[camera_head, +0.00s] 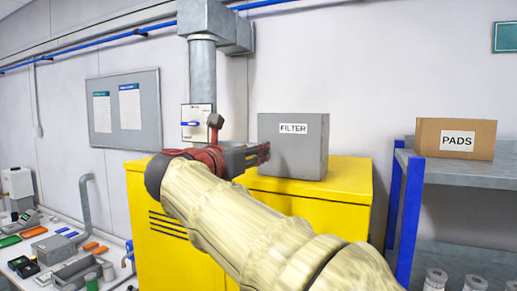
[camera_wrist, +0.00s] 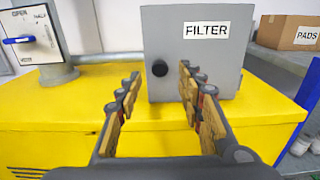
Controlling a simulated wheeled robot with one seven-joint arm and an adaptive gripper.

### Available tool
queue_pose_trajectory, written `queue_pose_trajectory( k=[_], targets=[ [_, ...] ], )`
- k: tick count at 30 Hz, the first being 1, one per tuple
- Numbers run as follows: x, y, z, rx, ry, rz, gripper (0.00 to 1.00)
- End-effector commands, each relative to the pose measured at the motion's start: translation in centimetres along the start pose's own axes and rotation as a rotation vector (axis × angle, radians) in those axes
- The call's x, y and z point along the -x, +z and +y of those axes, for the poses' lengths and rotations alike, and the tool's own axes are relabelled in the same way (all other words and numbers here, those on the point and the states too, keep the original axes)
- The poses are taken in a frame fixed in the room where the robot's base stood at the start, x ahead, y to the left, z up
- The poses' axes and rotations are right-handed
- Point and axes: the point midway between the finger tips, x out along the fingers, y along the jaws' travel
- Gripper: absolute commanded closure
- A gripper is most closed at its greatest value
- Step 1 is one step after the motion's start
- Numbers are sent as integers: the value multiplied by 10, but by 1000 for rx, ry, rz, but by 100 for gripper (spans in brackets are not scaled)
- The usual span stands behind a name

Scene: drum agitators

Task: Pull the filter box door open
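The filter box (camera_head: 300,155) is a grey box labelled FILTER on top of the yellow cabinet. Its front door (camera_wrist: 188,80) faces my gripper in the wrist view and looks shut. A round black knob (camera_wrist: 159,68) sits on the left side of the door. My gripper (camera_wrist: 157,85) is open and empty, with its fingers spread to the left and right of the knob and apart from it. In the head view my gripper (camera_head: 250,157) is at the left of the box, and my arm hides part of the cabinet; the knob is not visible there.
The yellow cabinet (camera_head: 345,185) stands under the box. A duct with a blue-handled damper plate (camera_head: 197,122) rises at left. A cardboard PADS box (camera_head: 455,139) sits on a blue-posted shelf (camera_head: 402,215) at right. A cluttered bench (camera_head: 115,272) is at lower left.

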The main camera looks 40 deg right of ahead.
Motion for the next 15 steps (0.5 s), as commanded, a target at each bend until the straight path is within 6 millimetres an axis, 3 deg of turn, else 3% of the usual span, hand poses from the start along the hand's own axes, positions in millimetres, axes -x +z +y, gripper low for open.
queue_pose_trajectory(
  k=[7, 15],
  targets=[
    [-33, 0, -1, -1, -2, 1, 62],
    [-43, 0, 0, -2, 1, 1, 62]
  ],
)
